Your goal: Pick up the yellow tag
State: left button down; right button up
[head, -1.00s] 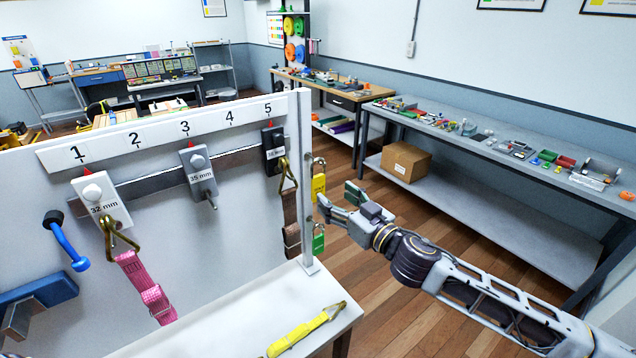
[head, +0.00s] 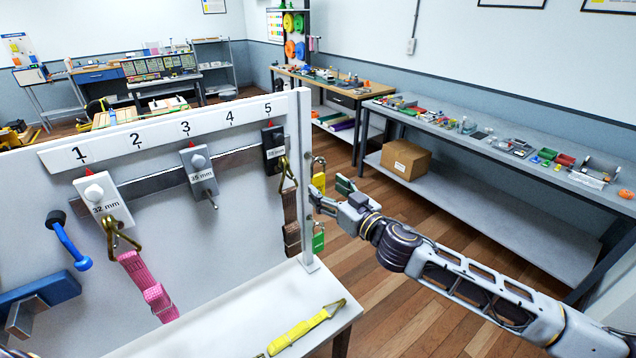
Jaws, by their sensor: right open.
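The yellow tag (head: 319,181) hangs by a metal shackle at the right edge of the strap wall, above a green tag (head: 318,241). My right gripper (head: 327,193) reaches in from the right at the yellow tag's lower part. Its fingers are apart, one tip close to the tag's lower edge and the other to the right of it. I cannot tell whether a finger touches the tag. The gripper holds nothing that I can see. My left gripper is out of view.
The white strap wall (head: 240,220) carries numbered places with a pink strap (head: 150,285) and a brown strap (head: 291,225). A yellow strap (head: 305,328) lies on the ledge below.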

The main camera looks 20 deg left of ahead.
aim_at(319, 181)
jog(key=shift+w+a+r+p, duration=0.25)
jog(key=shift+w+a, duration=0.1)
jog(key=shift+a, duration=0.1)
jog(key=shift+w+a+r+p, duration=0.15)
jog(key=shift+w+a+p, duration=0.05)
jog(key=shift+w+a, duration=0.2)
jog(key=shift+x, duration=1.2)
jog(key=shift+f, duration=0.1)
jog(key=shift+c, duration=0.3)
jog(key=c, duration=1.1)
jog(key=shift+o, duration=0.2)
jog(key=shift+r, duration=1.65)
jog(key=b+v, duration=0.3)
jog(key=v, duration=1.5)
